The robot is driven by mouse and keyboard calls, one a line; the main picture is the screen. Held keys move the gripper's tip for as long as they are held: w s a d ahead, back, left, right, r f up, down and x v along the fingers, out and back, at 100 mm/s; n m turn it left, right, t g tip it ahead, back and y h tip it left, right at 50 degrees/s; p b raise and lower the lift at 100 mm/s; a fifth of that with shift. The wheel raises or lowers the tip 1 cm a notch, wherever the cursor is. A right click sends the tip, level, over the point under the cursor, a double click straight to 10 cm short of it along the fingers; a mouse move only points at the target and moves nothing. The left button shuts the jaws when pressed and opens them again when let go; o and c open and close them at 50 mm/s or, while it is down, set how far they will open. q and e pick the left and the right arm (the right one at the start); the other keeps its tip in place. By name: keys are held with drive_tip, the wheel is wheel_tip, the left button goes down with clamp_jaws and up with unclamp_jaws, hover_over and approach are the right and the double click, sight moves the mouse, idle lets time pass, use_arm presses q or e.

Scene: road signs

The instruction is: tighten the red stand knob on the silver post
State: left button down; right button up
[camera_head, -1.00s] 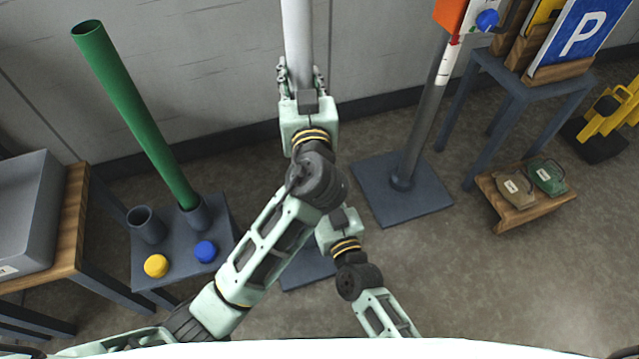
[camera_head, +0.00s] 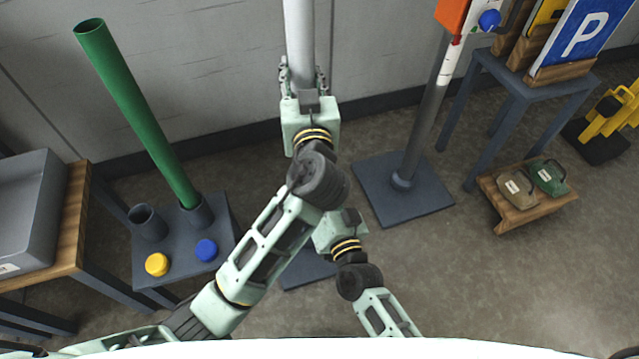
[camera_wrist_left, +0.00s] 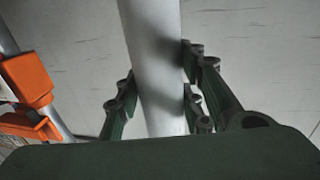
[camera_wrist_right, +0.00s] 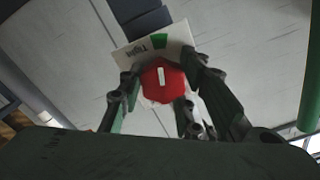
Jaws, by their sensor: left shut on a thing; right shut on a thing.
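The silver post (camera_head: 299,38) stands upright at the top middle of the head view. My left gripper (camera_head: 302,74) is shut around it, with fingers on both sides; the post also shows between them in the left wrist view (camera_wrist_left: 158,60). The red knob (camera_wrist_right: 163,82) shows in the right wrist view, with a white mark on its face. My right gripper (camera_wrist_right: 160,90) is shut on the knob, one finger on each side. Behind the knob is a white label (camera_wrist_right: 128,52) with a green patch and lettering that seems to read "Tight". In the head view my arms hide the knob.
A green post (camera_head: 135,110) leans in a holder at left, beside a yellow cap (camera_head: 156,265) and a blue cap (camera_head: 206,250). A dark post on a square base (camera_head: 425,200) stands at right. A stand with a parking sign (camera_head: 585,35) is farther right. Bare floor lies front right.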

use_arm(q)
drive_tip(key=shift+r, duration=0.1)
use_arm(e)
drive_tip(key=shift+d+f+m, duration=0.2)
drive_tip(key=shift+d+m, duration=0.1)
drive_tip(key=shift+m, duration=0.2)
drive_tip(key=o, duration=1)
use_arm(q)
drive_tip(key=shift+d, duration=0.15)
use_arm(e)
drive_tip(key=shift+o, duration=0.3)
use_arm(q)
drive_tip(key=c, duration=1.1)
unclamp_jaws()
use_arm(e)
drive_tip(key=v, duration=1.2)
use_arm(q)
drive_tip(key=shift+s, duration=0.1)
